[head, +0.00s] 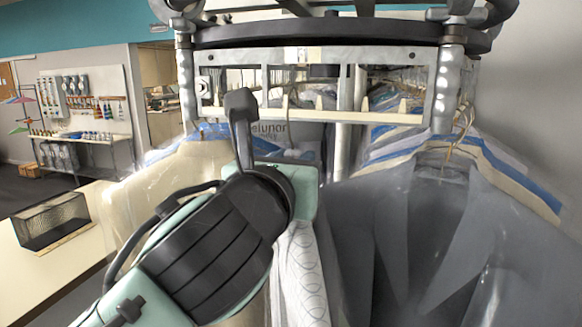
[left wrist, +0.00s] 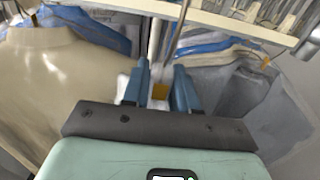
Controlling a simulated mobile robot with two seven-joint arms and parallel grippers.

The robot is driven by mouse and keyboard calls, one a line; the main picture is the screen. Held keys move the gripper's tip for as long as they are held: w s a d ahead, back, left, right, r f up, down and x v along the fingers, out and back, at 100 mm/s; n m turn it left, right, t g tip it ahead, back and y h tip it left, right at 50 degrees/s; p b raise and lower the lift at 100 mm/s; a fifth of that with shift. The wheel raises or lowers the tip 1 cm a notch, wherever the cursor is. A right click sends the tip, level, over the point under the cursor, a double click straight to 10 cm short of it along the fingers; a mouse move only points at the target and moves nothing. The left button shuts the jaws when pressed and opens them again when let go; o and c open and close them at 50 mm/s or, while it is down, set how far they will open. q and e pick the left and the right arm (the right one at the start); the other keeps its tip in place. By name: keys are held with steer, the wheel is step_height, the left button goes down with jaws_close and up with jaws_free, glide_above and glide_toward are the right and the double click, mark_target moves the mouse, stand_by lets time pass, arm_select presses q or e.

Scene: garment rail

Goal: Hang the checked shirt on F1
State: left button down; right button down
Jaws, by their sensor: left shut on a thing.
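My left gripper (left wrist: 161,82) is shut on a thin metal hanger hook (left wrist: 180,35), with an orange tag (left wrist: 160,91) between its blue fingers. In the head view the arm hides the fingers; the green gripper body (head: 304,184) shows in front of the rail. A white garment with a faint line pattern (head: 300,275) hangs below the gripper; I cannot make out checks on it. The label F1 (head: 303,54) is on the metal rail frame (head: 345,55), above a slotted cream bar (head: 325,116). My right gripper is not in view.
A beige bagged garment (head: 165,190) hangs left of the gripper, and a dark grey bagged suit (head: 400,225) hangs to the right, both close by. More bagged clothes hang behind the rail. A wire basket (head: 55,220) stands on a counter at left.

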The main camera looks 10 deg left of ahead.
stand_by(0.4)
arm_select(q)
steer(key=shift+w, duration=2.5)
steer(key=shift+f, duration=0.3)
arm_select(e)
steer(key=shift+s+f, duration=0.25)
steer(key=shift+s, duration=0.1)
arm_select(q)
steer(key=shift+f+b, duration=0.25)
steer(key=shift+b, duration=0.15)
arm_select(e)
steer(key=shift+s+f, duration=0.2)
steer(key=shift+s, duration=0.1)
arm_select(q)
steer(key=shift+f+b, duration=0.4)
steer(key=shift+f, duration=0.35)
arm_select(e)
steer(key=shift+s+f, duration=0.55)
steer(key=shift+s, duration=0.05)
arm_select(q)
steer(key=c, duration=0.8)
jaws_free()
steer(key=shift+d, duration=0.1)
steer(key=shift+s, duration=0.1)
